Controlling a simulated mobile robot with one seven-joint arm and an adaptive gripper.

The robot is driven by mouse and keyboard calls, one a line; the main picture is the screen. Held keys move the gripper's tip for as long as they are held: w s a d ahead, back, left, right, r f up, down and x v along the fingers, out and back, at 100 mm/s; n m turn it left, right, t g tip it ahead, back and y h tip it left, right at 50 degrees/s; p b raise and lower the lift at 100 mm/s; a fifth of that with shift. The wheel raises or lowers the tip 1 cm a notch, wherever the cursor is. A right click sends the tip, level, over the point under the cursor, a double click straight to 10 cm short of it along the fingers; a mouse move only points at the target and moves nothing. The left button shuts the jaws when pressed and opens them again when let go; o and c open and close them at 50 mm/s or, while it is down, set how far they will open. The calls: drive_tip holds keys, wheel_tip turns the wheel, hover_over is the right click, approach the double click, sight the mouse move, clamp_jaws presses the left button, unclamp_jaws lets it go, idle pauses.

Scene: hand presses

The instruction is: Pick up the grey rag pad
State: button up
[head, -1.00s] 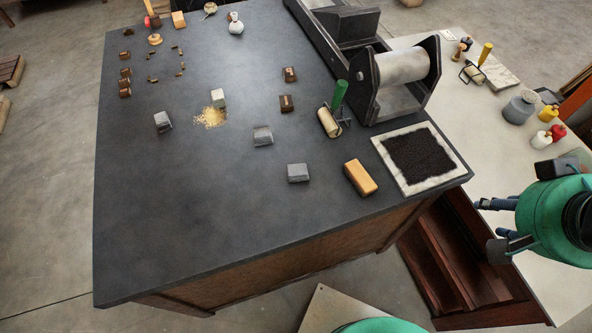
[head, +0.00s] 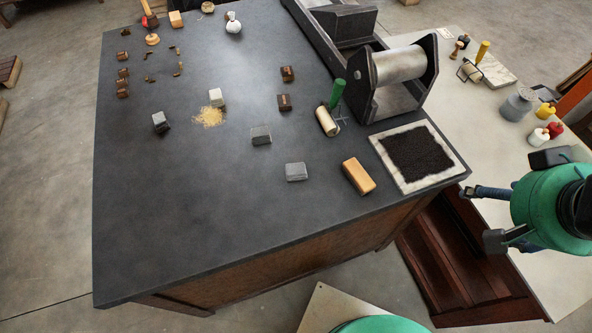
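Several small grey blocks or pads lie on the dark table: one at the left (head: 160,122), one near the middle (head: 261,134), one nearer the front edge (head: 296,171), and a paler one (head: 217,97) beside crumbs. I cannot tell which of these is the grey rag pad. My gripper (head: 478,216) is at the right, beyond the table's front right corner. Its two fingers are spread apart with nothing between them. It is well apart from all the grey pieces.
A tan block (head: 358,176) and a black inked slab (head: 418,158) lie near the front right corner. A roller with a green handle (head: 337,94) and a press (head: 398,65) stand behind. A pale side table (head: 512,135) holds bottles. The table's front left is clear.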

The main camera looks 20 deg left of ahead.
drive_tip(key=w+a+n+g+y+p, duration=0.1)
drive_tip(key=w+a+n+g+p, duration=0.15)
drive_tip(key=w+a, duration=0.45)
drive_tip(key=n+g+h+p, duration=0.1)
drive_tip(key=n+g+p, duration=0.25)
drive_tip(key=p, duration=0.55)
hover_over(296, 169)
wheel_tip(296, 169, down, 14)
drive_tip(key=shift+f, duration=0.1)
drive_tip(key=shift+f+b, duration=0.85)
drive_tip(key=shift+f, duration=3.35)
drive_tip(key=shift+f+b, duration=0.6)
drive_tip(key=shift+f, duration=2)
